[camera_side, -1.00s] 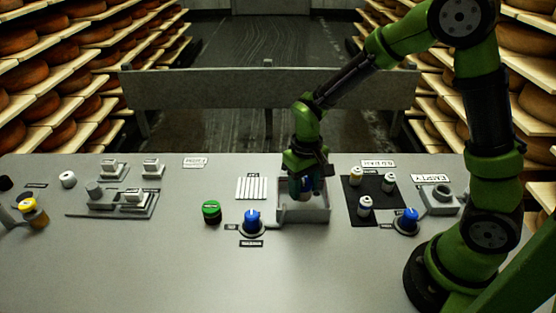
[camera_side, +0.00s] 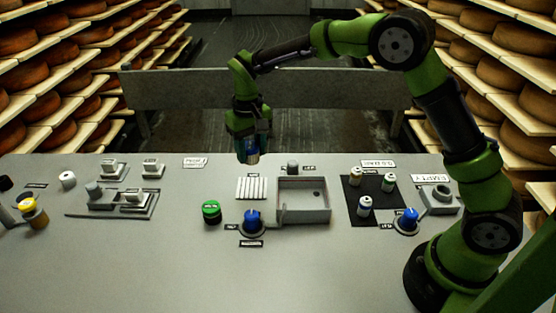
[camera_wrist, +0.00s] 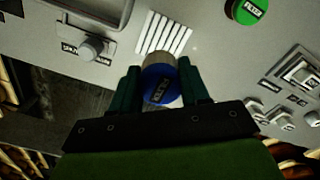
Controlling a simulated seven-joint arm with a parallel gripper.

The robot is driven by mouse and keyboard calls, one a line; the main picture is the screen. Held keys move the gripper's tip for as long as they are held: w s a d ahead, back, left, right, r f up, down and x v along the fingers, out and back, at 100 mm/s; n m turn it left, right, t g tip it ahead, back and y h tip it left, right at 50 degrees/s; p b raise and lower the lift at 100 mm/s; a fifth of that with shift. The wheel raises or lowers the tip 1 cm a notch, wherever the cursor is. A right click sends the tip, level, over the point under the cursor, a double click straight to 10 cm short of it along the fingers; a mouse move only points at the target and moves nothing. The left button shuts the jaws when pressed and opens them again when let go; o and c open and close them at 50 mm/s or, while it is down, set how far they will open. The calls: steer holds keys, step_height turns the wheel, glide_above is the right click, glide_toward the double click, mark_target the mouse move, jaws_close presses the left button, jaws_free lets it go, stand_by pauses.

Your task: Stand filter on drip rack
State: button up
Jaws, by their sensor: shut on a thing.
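My gripper (camera_side: 250,150) is shut on a filter (camera_side: 252,158), a short cylinder with a grey body and a blue cap. It holds the filter in the air just behind the drip rack (camera_side: 251,188), a small panel of white slats on the table. In the wrist view the blue cap with a label (camera_wrist: 160,88) sits between the two green fingers, and the rack (camera_wrist: 165,33) shows just past it. The filter's lower end is clear of the table.
A grey open tray (camera_side: 303,214) stands right of the rack and looks empty. A blue knob (camera_side: 252,219) is in front of the rack, with a green-capped filter (camera_side: 211,211) to the left. A small grey knob (camera_side: 292,168) stands behind the tray. A black mat (camera_side: 352,212) holds several small bottles.

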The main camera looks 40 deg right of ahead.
mark_target(252, 187)
steer(key=shift+w+r, duration=0.1)
steer(key=shift+w, duration=0.2)
step_height(252, 187, down, 9)
steer(key=shift+s+f, duration=0.1)
steer(key=shift+f, duration=0.05)
steer(key=shift+f, duration=0.2)
steer(key=o, duration=1.1)
steer(key=shift+o, duration=0.2)
steer(key=shift+r, duration=0.15)
